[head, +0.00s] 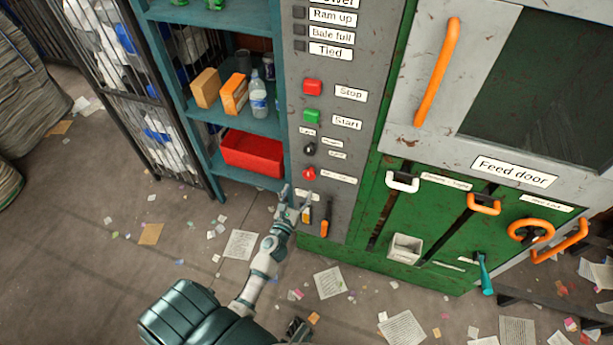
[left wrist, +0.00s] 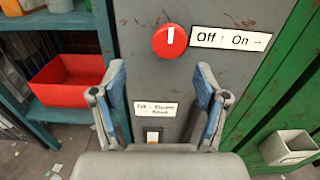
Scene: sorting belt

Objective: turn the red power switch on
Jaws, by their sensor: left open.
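The red power switch (head: 309,174) is a round knob on the grey control panel, below the red Stop and green Start buttons. In the left wrist view the red switch (left wrist: 160,44) has a white mark pointing up, and its label (left wrist: 231,40) reads Off with an up arrow and On with a right arrow. My left gripper (head: 297,198) is open and empty, just below the switch in the head view. In the left wrist view its fingers (left wrist: 160,85) stand apart, with the switch beyond and above them, not between them.
A black selector knob (head: 309,150) sits just above the switch. A blue shelf with a red bin (head: 252,153) stands left. The green baler with its feed door (head: 514,171) stands right. Paper litters the floor.

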